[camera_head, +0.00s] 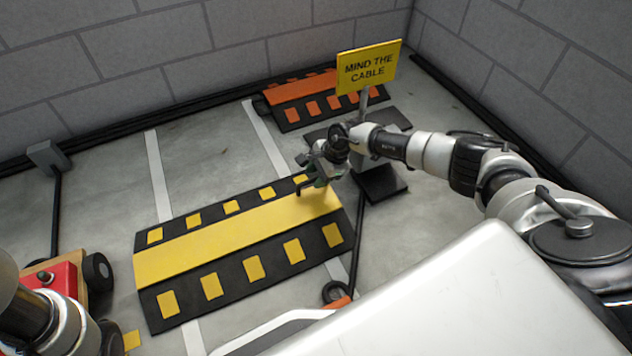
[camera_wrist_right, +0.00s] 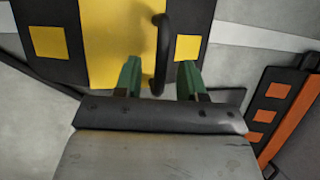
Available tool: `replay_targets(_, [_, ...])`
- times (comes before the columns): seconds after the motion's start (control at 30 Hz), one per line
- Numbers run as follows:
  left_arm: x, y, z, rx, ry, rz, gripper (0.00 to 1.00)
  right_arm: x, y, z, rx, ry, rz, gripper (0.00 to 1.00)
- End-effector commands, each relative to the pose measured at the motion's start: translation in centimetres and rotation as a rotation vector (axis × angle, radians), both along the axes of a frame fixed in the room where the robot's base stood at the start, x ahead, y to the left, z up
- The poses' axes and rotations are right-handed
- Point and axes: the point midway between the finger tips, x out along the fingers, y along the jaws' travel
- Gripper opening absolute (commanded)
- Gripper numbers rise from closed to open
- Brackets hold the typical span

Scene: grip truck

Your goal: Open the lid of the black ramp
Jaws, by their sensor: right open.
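The black ramp (camera_head: 200,277) lies on the floor left of centre in the head view, with yellow squares along both sides. Its lid (camera_head: 230,236) is a yellow strip along the middle and lies flat and closed. My right gripper (camera_head: 308,178) is over the ramp's right end. In the wrist view its green fingers (camera_wrist_right: 160,68) are open on either side of the handle, apart from it as far as I can tell. My left gripper is not in view.
An orange-and-black ramp (camera_head: 313,107) lies by the back wall. A yellow "MIND THE CABLE" sign (camera_head: 368,68) stands on a post behind my right arm. A red and wooden cart (camera_head: 66,279) is at lower left. Bare floor lies between.

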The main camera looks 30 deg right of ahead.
Motion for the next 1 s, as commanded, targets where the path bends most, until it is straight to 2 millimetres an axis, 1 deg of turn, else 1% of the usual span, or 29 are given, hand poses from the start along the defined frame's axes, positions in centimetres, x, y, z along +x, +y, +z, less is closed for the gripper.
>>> replay_targets(0.03, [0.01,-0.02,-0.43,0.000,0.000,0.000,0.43,0.10,0.14,-0.48,0.000,-0.001,0.000,0.40])
replay_targets(0.1, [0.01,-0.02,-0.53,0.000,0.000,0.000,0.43,0.17,0.27,-0.62,0.000,-0.001,0.000,0.40])
replay_targets(0.37, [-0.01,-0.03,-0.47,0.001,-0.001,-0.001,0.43,0.19,0.32,-0.60,0.000,-0.001,0.000,0.40])
replay_targets(0.4, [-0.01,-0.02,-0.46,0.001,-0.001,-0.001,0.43,0.19,0.32,-0.60,0.000,-0.001,0.000,0.39])
replay_targets(0.47, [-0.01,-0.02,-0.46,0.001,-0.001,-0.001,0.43,0.18,0.31,-0.60,0.000,-0.001,0.000,0.29])
replay_targets(0.6, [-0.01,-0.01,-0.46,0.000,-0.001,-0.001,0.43,0.17,0.30,-0.61,0.000,-0.001,0.000,0.08])
replay_targets(0.67, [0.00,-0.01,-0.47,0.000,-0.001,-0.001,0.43,0.17,0.30,-0.61,0.000,-0.001,0.000,0.00])
replay_targets(1.0, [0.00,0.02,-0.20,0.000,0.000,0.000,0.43,0.09,0.26,-0.47,0.000,-0.007,-0.001,0.00])
